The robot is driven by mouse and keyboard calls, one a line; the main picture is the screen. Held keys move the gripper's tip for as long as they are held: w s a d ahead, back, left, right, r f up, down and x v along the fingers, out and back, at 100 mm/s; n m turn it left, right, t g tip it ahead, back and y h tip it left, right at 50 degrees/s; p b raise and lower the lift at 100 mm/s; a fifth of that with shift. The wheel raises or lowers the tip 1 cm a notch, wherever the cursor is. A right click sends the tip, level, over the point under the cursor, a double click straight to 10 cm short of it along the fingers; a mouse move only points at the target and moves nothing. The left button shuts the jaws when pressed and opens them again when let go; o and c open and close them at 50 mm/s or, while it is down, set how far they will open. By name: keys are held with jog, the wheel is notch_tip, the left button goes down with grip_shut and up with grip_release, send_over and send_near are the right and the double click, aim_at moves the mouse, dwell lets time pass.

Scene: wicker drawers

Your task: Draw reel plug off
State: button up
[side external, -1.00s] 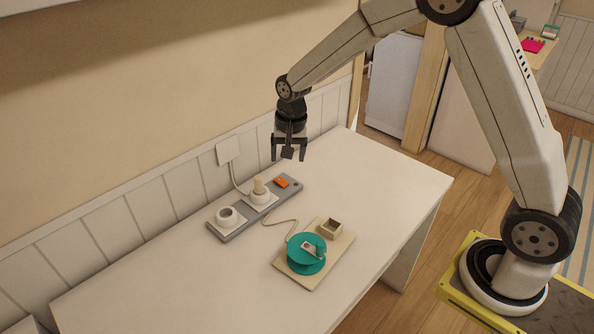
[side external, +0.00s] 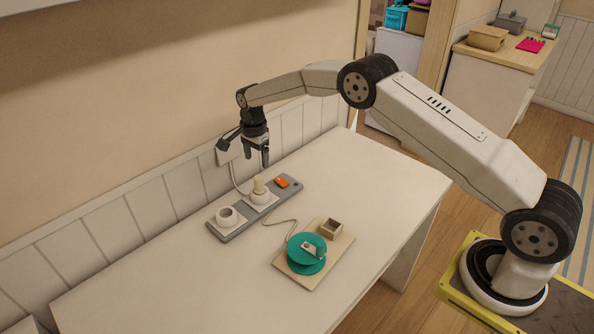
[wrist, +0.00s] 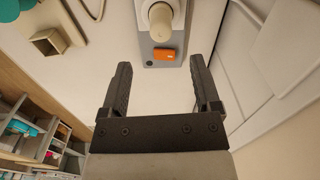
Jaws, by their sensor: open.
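The beige reel plug (side external: 259,186) stands upright in a round white socket (side external: 263,198) on the grey power strip (side external: 238,227). In the wrist view the plug (wrist: 160,18) is at the top centre, beyond my fingertips. My gripper (side external: 257,158) points down, open and empty, above the orange-switch end of the strip and apart from the plug. Its two fingers (wrist: 160,68) stand wide in the wrist view. The teal reel (side external: 306,256) sits on a wooden board (side external: 291,277), with a thin cord (side external: 281,221) running towards the strip.
A second, empty white socket (side external: 227,216) is at the strip's left end, and an orange switch (side external: 282,182) at its right. A small open wooden box (side external: 331,229) is on the board. A wall outlet (side external: 226,152) with a white cable is behind. The table's front left is clear.

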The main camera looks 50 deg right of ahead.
aim_at(258, 177)
jog(key=shift+f, duration=0.2)
jog(key=shift+f, duration=3.75)
grip_shut()
